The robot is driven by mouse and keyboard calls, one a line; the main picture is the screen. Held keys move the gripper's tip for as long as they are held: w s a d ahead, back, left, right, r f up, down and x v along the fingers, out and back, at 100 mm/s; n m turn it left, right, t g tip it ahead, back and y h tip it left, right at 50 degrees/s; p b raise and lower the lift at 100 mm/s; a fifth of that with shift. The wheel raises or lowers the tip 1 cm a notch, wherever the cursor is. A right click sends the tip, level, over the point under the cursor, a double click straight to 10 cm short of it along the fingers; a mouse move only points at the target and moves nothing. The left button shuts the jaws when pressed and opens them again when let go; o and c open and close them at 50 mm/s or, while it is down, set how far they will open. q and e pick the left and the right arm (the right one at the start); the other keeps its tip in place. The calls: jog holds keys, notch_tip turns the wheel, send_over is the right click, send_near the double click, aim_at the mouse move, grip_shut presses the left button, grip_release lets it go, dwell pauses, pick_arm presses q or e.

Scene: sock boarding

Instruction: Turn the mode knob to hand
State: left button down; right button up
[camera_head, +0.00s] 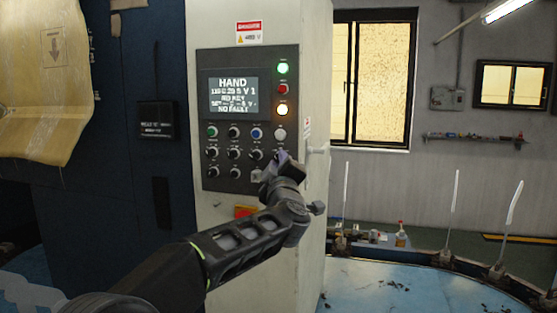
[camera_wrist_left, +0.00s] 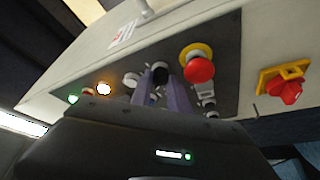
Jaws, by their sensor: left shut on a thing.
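The control panel (camera_head: 204,90) is on the front of a pale cabinet. Its screen (camera_head: 234,95) reads HAND on the top line and NO FAULT at the bottom. My left gripper (camera_head: 283,158) is at the panel's lower right and covers the knob there in the head view. In the left wrist view, a black knob (camera_wrist_left: 160,71), seemingly the mode knob, sits between the fingertips of my left gripper (camera_wrist_left: 162,84), which is shut on it. Which way the knob points cannot be made out. My right gripper is in neither view.
Other knobs and buttons (camera_head: 233,132) sit close by. Green (camera_head: 282,68) and amber (camera_head: 281,110) lamps are lit. A red emergency button (camera_wrist_left: 198,68) is beside the fingers. A red switch on a yellow plate (camera_wrist_left: 284,90) is further right. A blue surface (camera_head: 400,288) lies at the lower right.

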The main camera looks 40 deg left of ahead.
pick_arm(q)
jog(key=shift+r+n+g+p, duration=0.1)
jog(key=shift+n+g+p, duration=0.3)
jog(key=shift+n, duration=0.5)
jog(key=c, duration=1.3)
grip_release()
jog(key=shift+o, duration=0.2)
